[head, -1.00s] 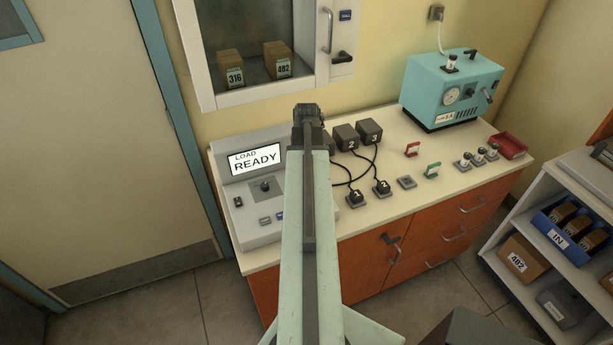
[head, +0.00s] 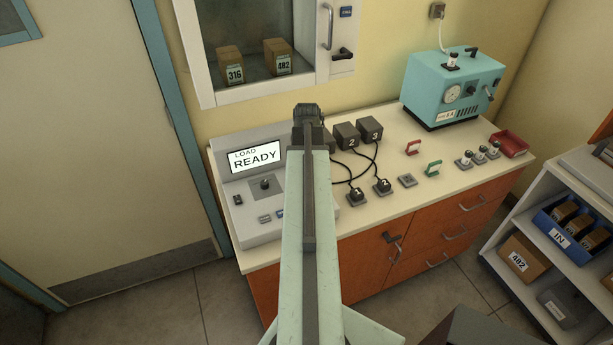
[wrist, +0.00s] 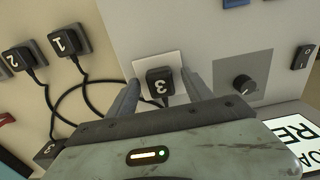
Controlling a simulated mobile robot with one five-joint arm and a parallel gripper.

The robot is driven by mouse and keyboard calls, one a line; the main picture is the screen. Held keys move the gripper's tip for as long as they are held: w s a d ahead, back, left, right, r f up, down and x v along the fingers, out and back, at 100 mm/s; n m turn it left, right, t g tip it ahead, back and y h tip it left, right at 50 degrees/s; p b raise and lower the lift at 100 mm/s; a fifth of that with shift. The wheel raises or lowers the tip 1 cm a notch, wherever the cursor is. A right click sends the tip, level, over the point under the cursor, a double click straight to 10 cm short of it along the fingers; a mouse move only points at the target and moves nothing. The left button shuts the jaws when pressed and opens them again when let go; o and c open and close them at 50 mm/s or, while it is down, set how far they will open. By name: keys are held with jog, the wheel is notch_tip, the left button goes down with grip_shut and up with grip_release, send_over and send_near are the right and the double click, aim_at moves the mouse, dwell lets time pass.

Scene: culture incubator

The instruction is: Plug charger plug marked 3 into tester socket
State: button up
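The plug marked 3 (wrist: 160,86) sits on a pale square plate (wrist: 172,61) on the grey tester in the wrist view. It looks seated there, though its underside is hidden. My gripper (wrist: 161,84) is open, with one finger on each side of the plug and gaps between. In the head view my arm hides the plug and gripper fingers. The tester screen (head: 255,159) reads LOAD READY. The charger marked 3 (head: 370,129) stands on the counter at the back, beside charger 2 (head: 346,135).
Plugs 1 (wrist: 65,42) and 2 (wrist: 18,58) sit in sockets left of the tester in the wrist view, with black cables (wrist: 90,84) looping nearby. An empty socket (head: 407,181), red and green handles and a teal machine (head: 452,91) are farther right in the head view.

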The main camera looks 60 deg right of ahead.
jog(key=shift+r, duration=0.15)
notch_tip(320, 180, up, 8)
jog(key=p, duration=0.8)
jog(key=shift+f, duration=0.25)
